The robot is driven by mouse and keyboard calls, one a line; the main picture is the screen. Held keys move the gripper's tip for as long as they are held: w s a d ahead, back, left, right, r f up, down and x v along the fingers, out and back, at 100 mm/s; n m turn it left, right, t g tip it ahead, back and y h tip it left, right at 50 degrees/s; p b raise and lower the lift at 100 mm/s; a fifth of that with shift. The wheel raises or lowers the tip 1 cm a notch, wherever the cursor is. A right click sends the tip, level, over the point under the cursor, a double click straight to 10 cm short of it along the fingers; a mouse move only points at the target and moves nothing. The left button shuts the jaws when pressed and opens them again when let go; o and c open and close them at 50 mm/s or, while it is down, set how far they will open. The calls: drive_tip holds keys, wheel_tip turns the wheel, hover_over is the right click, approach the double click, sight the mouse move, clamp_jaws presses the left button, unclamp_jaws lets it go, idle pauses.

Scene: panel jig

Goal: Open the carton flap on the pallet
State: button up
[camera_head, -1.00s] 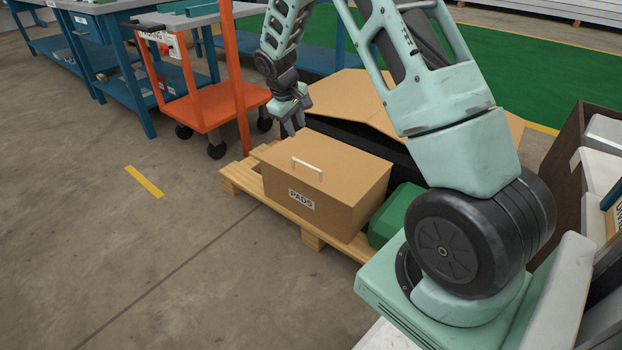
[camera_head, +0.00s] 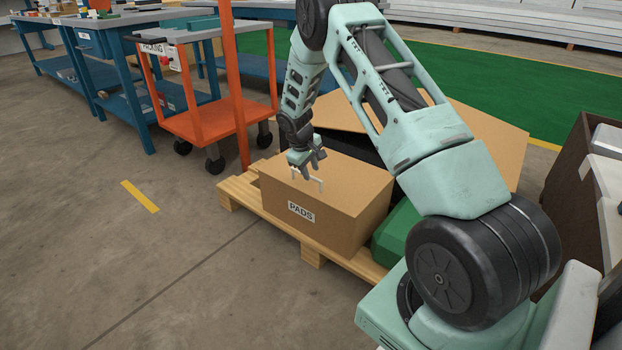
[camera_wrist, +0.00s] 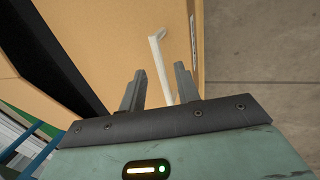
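The cardboard carton (camera_head: 345,210) marked PADS stands on the wooden pallet (camera_head: 240,189) with its top flap (camera_head: 352,178) down. A pale bar handle (camera_head: 312,180) is on the flap; it also shows in the wrist view (camera_wrist: 157,52). My gripper (camera_head: 311,176) is just above the flap at the handle. In the wrist view my gripper (camera_wrist: 158,80) has its two fingers apart, with the handle running between them. Whether the fingers touch the handle I cannot tell.
Behind the carton is a larger open box with raised brown flaps (camera_head: 480,125). A green case (camera_head: 397,232) sits beside the carton on the right. An orange cart (camera_head: 215,118) stands behind left. The floor (camera_head: 90,250) at left is clear.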

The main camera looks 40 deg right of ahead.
drive_tip(key=shift+x, duration=0.95)
clamp_jaws()
drive_tip(key=shift+r, duration=0.15)
